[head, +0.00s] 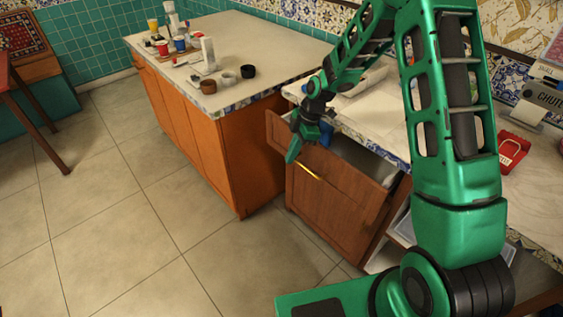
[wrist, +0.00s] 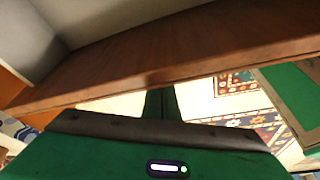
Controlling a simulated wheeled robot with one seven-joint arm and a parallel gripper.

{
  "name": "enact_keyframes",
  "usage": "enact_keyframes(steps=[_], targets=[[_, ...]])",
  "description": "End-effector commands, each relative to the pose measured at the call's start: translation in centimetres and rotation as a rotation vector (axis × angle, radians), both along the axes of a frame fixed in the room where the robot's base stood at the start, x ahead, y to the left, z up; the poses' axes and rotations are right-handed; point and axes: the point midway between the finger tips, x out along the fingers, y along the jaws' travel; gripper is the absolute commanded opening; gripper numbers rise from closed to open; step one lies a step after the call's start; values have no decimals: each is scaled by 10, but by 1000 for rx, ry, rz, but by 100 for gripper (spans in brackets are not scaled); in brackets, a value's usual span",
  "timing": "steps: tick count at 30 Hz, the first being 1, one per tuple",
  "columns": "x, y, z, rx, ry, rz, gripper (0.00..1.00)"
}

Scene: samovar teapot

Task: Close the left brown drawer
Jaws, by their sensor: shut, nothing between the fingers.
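The brown drawer (head: 345,187) stands pulled out from the cabinet under the white counter, its grey inside showing behind the front. A thin yellow handle (head: 309,172) is on its front. My gripper (head: 292,155) is shut and empty, pointing down at the outer side of the drawer front, near its upper left part. In the wrist view the drawer's brown top edge (wrist: 170,62) runs across just beyond the shut fingers (wrist: 160,102). I cannot tell whether the fingers touch the wood.
An orange island cabinet (head: 232,155) with cups and jars on top stands left of the drawer. The tiled floor (head: 150,220) in front is clear. A red object (head: 512,150) lies on the counter at the right. My arm hides part of the counter.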

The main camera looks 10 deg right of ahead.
Motion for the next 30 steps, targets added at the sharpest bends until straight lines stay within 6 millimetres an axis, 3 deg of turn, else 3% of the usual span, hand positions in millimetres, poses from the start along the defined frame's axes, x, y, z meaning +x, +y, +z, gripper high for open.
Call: enact_keyframes(steps=[7,21,26,30], targets=[[10,-17,0,0,-1,1,0],[11,-19,0,0,-1,2,0],[11,-13,0,0,0,3,0],[9,7,-2,1,0,5,0]])
